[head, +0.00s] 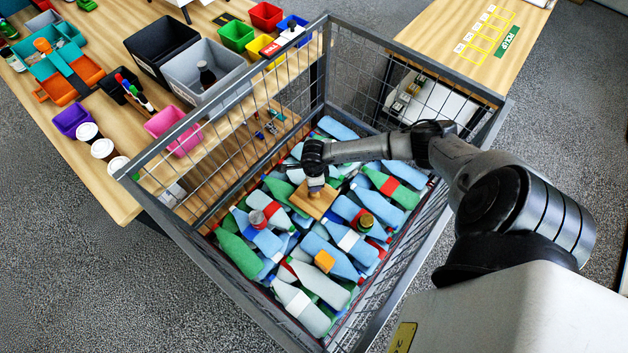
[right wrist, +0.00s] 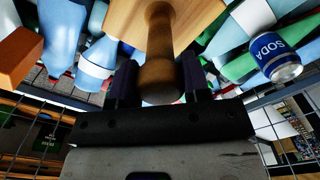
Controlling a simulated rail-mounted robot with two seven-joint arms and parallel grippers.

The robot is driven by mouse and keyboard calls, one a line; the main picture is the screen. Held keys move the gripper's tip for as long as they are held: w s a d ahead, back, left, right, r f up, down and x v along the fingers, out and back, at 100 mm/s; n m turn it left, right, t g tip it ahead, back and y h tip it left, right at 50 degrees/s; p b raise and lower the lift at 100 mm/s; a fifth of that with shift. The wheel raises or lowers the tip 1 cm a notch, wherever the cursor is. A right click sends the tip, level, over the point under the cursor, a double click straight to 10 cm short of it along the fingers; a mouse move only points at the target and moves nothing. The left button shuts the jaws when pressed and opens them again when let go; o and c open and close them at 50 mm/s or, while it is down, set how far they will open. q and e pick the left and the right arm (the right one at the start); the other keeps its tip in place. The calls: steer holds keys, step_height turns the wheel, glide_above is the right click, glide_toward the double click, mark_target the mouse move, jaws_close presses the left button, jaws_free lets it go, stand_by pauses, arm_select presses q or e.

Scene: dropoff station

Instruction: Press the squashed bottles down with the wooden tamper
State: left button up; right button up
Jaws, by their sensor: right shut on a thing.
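The squashed bottles (head: 348,240), blue, green and pale with some red and white bands, lie heaped in a large grey wire cage (head: 178,131). My right gripper (head: 315,176) reaches in from the right and is shut on the wooden tamper (head: 312,203). In the right wrist view, the tamper's round handle (right wrist: 161,50) stands between the dark fingers of my right gripper (right wrist: 160,80). Its flat square plate faces the bottles near the heap's middle. I cannot tell whether the plate touches them. My left gripper is not in view.
An orange block (head: 324,261) and a few cans lie among the bottles; one blue soda can (right wrist: 282,64) shows in the right wrist view. The cage walls surround the heap. A wooden table (head: 113,184) with bins stands left, another table (head: 460,22) behind right.

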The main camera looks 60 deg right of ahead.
steer(key=shift+f+b, duration=0.85)
steer(key=shift+f, duration=0.35)
steer(key=shift+f+b, duration=1.4)
steer(key=shift+f, duration=0.25)
steer(key=shift+f+b, duration=0.75)
steer(key=shift+f, duration=0.15)
steer(key=shift+f+b, duration=0.75)
steer(key=shift+f, duration=0.15)
steer(key=shift+w+f, duration=0.15)
steer(key=shift+f, duration=0.05)
steer(key=shift+r, duration=0.15)
